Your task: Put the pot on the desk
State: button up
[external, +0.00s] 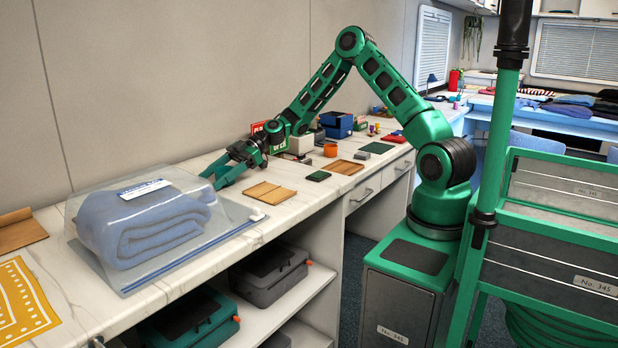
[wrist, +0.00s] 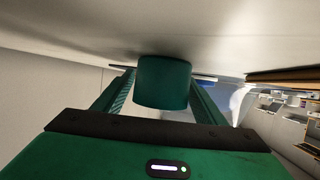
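A dark teal, round-sided thing, which looks like the pot (wrist: 163,82), is at the centre of the wrist view, close to the pale counter surface. My gripper (wrist: 162,88) has one finger on each side of it. The fingers look spread, and I cannot tell whether they touch it. In the external view my gripper (external: 238,172) is low over the white counter, just right of a bagged blue towel. The teal pot cannot be made out there; the gripper seems to hide it. The desk (external: 484,101) appears to be the blue-topped surface at the back right.
The towel bag (external: 145,225) lies close left of my gripper. A wooden board (external: 270,195), a dark green block (external: 318,176), an orange cup (external: 330,150) and a blue box (external: 336,124) are on the counter to the right. Folded clothes (external: 567,110) cover part of the desk.

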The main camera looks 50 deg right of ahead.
dwell(0.3)
jog(key=v, duration=1.1)
jog(key=shift+w+f, duration=0.1)
jog(key=shift+w, duration=0.1)
